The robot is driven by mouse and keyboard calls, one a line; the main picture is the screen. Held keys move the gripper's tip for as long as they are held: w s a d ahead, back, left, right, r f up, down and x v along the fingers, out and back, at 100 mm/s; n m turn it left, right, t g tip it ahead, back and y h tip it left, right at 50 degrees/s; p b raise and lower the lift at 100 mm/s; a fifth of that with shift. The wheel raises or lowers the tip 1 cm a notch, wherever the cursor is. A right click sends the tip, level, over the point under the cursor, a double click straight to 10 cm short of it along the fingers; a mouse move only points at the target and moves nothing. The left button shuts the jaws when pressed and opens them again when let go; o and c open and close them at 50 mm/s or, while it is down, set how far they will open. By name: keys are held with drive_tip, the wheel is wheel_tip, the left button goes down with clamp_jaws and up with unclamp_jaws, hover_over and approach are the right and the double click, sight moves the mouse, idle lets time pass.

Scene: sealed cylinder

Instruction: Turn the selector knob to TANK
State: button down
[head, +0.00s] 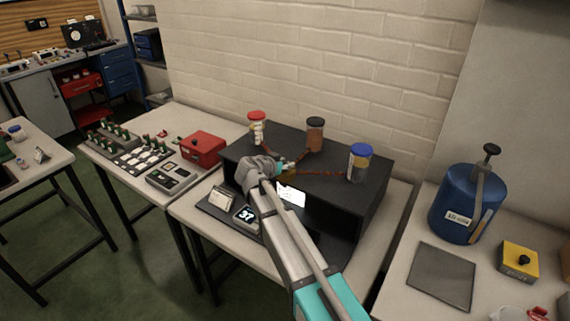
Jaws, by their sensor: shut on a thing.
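My gripper (281,168) is at the top of the black cabinet (335,184), by the place where copper-coloured pipes from three jars meet. It is shut on the selector knob there. The knob is almost wholly hidden by the gripper and wrist, so its pointer and any TANK mark cannot be read. The jars are one with a red lid (257,130), a brown one with a dark lid (315,134), and one with a blue lid (359,163).
A display reading 37 (246,215) and a small card (222,197) stand at the cabinet's front left. A red box (203,149) is on the left table. A blue cylinder (462,212), a dark plate (441,276) and a yellow box with a black knob (518,264) are at right.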

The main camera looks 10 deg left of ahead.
drive_tip(key=shift+n+y, duration=0.4)
drive_tip(key=shift+y, duration=0.1)
drive_tip(key=shift+s+d+n+t+y, duration=0.15)
drive_tip(key=shift+n+t+y, duration=0.25)
drive_tip(key=shift+n+y, duration=2.3)
drive_tip(key=shift+y, duration=0.4)
drive_tip(key=shift+n+g+y, duration=0.65)
drive_tip(key=shift+n+y, duration=0.8)
drive_tip(key=shift+y, duration=0.1)
drive_tip(key=shift+n+g+y, duration=0.65)
drive_tip(key=shift+n+y, duration=0.8)
drive_tip(key=shift+y, duration=0.1)
drive_tip(key=shift+c, duration=1.7)
unclamp_jaws()
drive_tip(key=shift+a+m+h, duration=0.2)
drive_tip(key=shift+m+h, duration=0.2)
drive_tip(key=shift+m+t+h, duration=1.2)
drive_tip(key=shift+m+h, duration=1.2)
drive_tip(key=shift+h, duration=0.2)
